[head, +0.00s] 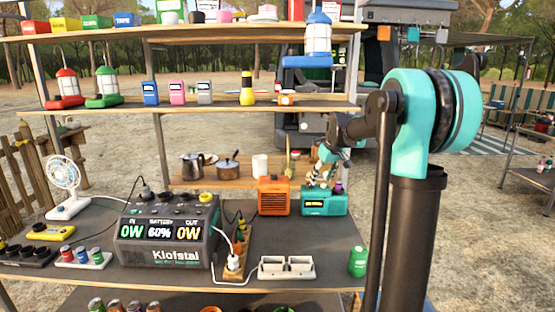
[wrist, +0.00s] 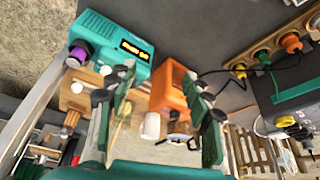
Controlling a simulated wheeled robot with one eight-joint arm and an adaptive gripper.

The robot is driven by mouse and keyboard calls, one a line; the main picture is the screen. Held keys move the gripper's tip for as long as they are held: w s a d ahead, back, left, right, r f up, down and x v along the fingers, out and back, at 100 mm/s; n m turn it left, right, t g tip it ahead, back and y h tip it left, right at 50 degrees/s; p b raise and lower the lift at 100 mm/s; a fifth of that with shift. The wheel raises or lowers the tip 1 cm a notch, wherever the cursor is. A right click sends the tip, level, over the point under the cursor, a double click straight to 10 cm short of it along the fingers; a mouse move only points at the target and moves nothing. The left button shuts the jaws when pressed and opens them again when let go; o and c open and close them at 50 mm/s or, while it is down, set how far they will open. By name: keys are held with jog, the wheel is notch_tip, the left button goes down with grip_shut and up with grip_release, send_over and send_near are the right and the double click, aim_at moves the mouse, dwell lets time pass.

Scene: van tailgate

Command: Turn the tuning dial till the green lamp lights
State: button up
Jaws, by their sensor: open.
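The teal radio (head: 318,205) stands at the right of the table's back edge. It also shows at the upper left of the wrist view (wrist: 112,40). Its front carries a dark display with glowing yellow characters too small to read surely. A purple dial (wrist: 80,52) sits on one end of the radio; a bit of purple also shows in the head view (head: 338,187). I make out no lit green lamp on the radio. My gripper (wrist: 152,92) is open and empty, its fingers apart from the dial, which lies beyond the left finger. In the head view my gripper (head: 322,176) partly hides the radio.
An orange box with a grille (head: 273,196) stands just left of the radio. A large power station (head: 165,235) and a white socket strip (head: 286,268) are on the table. A green can (head: 357,261) stands at the front right. Shelves with lanterns hang above.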

jog(key=s+f+m, duration=0.1)
jog(key=s+f, duration=0.5)
jog(key=s, duration=0.6)
jog(key=s+d+f+m+h, duration=0.1)
jog(key=s+f+m, duration=0.1)
jog(key=s+f, duration=0.5)
jog(key=s+d+f+m, duration=0.1)
jog(key=s+f, duration=0.5)
jog(key=s, duration=1.2)
jog(key=shift+s+f+m+h, duration=0.2)
jog(key=shift+f+m+h, duration=0.1)
jog(key=shift+h, duration=0.1)
